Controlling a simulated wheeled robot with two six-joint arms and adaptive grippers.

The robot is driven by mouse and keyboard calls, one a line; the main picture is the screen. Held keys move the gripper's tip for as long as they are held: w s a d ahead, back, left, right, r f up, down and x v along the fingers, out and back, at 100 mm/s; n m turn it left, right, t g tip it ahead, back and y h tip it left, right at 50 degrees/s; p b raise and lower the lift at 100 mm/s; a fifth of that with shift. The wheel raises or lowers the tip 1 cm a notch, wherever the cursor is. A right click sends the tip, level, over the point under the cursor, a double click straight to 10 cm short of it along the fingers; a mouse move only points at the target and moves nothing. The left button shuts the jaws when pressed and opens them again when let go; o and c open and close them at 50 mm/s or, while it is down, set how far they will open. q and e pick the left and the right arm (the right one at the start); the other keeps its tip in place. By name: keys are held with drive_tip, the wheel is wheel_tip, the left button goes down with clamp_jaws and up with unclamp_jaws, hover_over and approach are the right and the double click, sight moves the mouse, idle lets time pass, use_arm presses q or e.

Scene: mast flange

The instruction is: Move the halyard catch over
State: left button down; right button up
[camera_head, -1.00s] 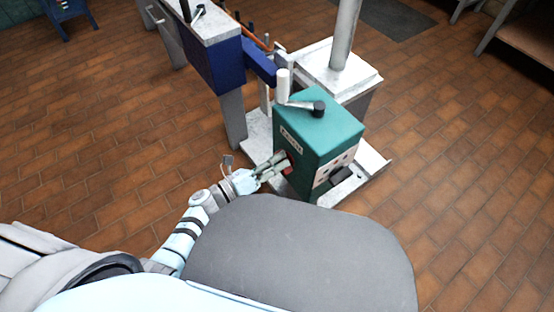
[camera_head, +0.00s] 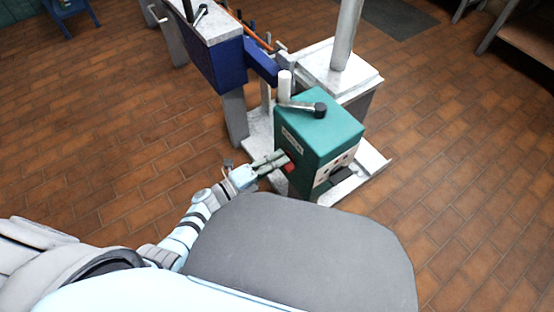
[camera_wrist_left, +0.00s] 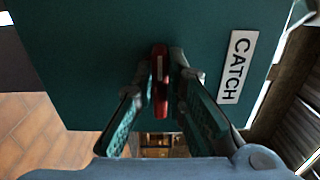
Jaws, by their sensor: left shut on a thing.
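The halyard catch is a red lever (camera_wrist_left: 161,85) on the side of a teal box (camera_wrist_left: 95,60), beside a white label reading CATCH (camera_wrist_left: 238,67). In the head view the red lever (camera_head: 289,167) shows low on the left face of the teal box (camera_head: 325,135). My left gripper (camera_head: 280,163) reaches it from the left. In the left wrist view its two fingers (camera_wrist_left: 162,90) are closed in on both sides of the red lever, covering part of its edges. My right gripper is not in view.
A crank handle (camera_head: 305,107) stands on top of the box. Behind it are a white pedestal with a grey mast (camera_head: 345,35) and a blue bench unit (camera_head: 215,60). Tiled floor (camera_head: 100,120) is clear to the left.

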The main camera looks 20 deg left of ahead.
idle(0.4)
use_arm(q)
drive_tip(key=c, duration=1.6)
unclamp_jaws()
drive_tip(key=shift+c, duration=0.2)
drive_tip(key=v, duration=1.2)
